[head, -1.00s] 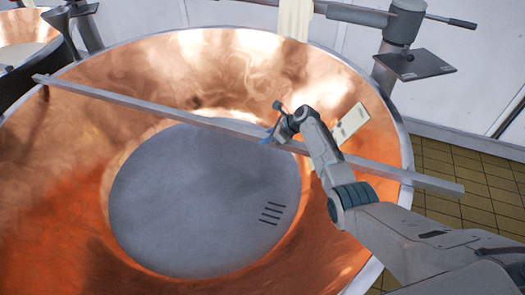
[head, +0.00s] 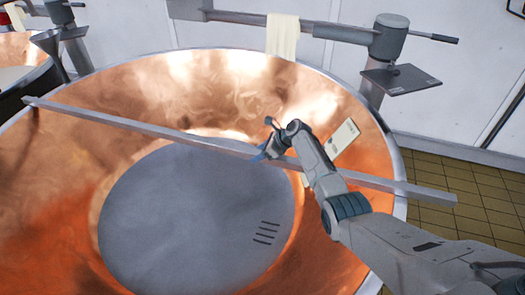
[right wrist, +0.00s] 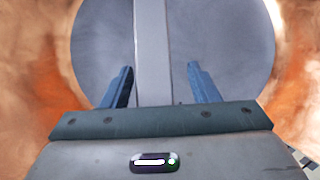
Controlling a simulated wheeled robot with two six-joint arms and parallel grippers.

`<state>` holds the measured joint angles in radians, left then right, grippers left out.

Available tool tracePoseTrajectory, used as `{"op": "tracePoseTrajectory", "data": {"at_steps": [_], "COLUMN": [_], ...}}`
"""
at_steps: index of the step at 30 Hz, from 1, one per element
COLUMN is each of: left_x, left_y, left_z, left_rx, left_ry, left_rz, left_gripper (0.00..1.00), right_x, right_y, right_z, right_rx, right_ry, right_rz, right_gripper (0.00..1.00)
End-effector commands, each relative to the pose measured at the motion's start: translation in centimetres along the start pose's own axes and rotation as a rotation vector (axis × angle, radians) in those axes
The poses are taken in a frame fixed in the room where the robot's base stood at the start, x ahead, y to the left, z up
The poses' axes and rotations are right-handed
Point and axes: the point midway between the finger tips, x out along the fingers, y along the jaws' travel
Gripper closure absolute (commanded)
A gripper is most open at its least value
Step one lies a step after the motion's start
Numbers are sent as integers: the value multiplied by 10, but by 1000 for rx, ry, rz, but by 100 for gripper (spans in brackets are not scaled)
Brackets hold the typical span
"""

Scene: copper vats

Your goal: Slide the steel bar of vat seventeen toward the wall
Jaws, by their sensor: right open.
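The steel bar (head: 140,130) is a long, straight grey bar lying across the open copper vat (head: 120,85), with its ends past the rim on the left and right. No vat number is readable. My right gripper (head: 261,157) is at the bar, right of its middle. In the right wrist view, the bar (right wrist: 153,50) runs between the two blue fingers of the open gripper (right wrist: 159,67), with a gap on each side. The bar is nearer the left finger. My left gripper is not in view.
A white wall (head: 230,32) stands behind the vat. A pale cloth (head: 282,36) hangs from a grey rail there. A post with a flat dark plate (head: 400,80) stands at the back right. Another vat (head: 18,60) is at the left. Tiled floor (head: 440,170) shows at right.

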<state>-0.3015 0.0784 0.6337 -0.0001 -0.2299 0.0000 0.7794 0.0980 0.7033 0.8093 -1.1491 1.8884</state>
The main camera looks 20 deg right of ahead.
Motion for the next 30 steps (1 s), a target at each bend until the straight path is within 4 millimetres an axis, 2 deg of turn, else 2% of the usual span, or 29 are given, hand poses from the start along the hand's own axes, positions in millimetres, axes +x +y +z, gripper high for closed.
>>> {"op": "tracePoseTrajectory", "data": {"at_steps": [5,15,19,24,30], "left_x": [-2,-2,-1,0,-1], "left_y": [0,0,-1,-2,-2], "left_z": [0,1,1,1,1], "left_rx": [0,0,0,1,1], "left_ry": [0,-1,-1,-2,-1], "left_rz": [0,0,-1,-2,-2], "left_gripper": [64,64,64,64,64], "right_x": [-14,-75,-94,-106,-107], "right_y": [-1,-2,-3,-3,-2], "right_z": [0,-2,-2,-1,-1], "right_rx": [-2,-2,-1,0,1], "right_ry": [0,0,0,0,0], "right_rz": [-1,-4,-3,-2,-1], "right_gripper": [45,45,45,45,45]}}
